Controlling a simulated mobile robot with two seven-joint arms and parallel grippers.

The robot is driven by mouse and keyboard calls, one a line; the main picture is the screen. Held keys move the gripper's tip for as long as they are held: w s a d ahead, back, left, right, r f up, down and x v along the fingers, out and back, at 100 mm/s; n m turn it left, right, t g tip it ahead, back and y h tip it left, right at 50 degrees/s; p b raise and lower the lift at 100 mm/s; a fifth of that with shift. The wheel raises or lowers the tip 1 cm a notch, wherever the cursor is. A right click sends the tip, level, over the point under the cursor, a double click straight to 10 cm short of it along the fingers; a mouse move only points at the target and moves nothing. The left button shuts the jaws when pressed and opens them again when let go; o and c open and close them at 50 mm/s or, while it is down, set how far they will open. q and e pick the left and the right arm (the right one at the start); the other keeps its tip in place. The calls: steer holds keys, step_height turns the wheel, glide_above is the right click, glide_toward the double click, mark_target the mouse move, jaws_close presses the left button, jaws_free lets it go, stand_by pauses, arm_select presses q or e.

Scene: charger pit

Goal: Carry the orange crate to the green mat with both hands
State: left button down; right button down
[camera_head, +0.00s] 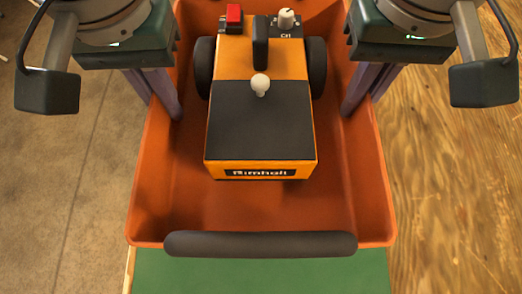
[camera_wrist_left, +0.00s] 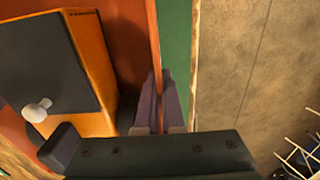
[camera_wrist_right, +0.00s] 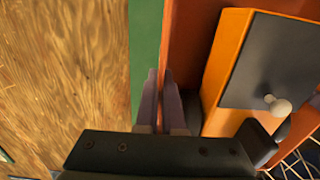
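The orange crate (camera_head: 158,195) fills the middle of the head view, its dark front handle bar (camera_head: 260,244) toward the bottom. The green mat (camera_head: 260,272) shows below its front edge. Green also shows along the crate's side in the left wrist view (camera_wrist_left: 176,40) and right wrist view (camera_wrist_right: 146,40). I cannot tell whether the crate rests on the mat or hangs above it. My left gripper (camera_head: 168,105) is shut on the crate's left wall, one finger each side. My right gripper (camera_head: 354,105) is shut on the right wall the same way.
An orange and black device (camera_head: 260,125) with a red button, a knob and a pale ball-topped stick sits inside the crate. Bare concrete floor (camera_head: 70,190) lies to the left, worn plywood (camera_head: 440,190) to the right. Both look clear near the crate.

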arm_select(q)
steer(key=shift+f, duration=0.55)
arm_select(e)
steer(key=shift+f, duration=0.55)
arm_select(q)
steer(key=shift+w+r, duration=0.1)
arm_select(e)
steer(key=shift+r, duration=0.1)
arm_select(q)
steer(key=c, duration=1.5)
jaws_free()
arm_select(e)
steer(key=c, duration=1.5)
jaws_free()
steer(key=shift+d, duration=0.1)
arm_select(q)
steer(key=o, duration=0.5)
steer(key=shift+c, duration=0.2)
arm_select(e)
steer(key=o, duration=0.5)
steer(key=shift+c, duration=0.2)
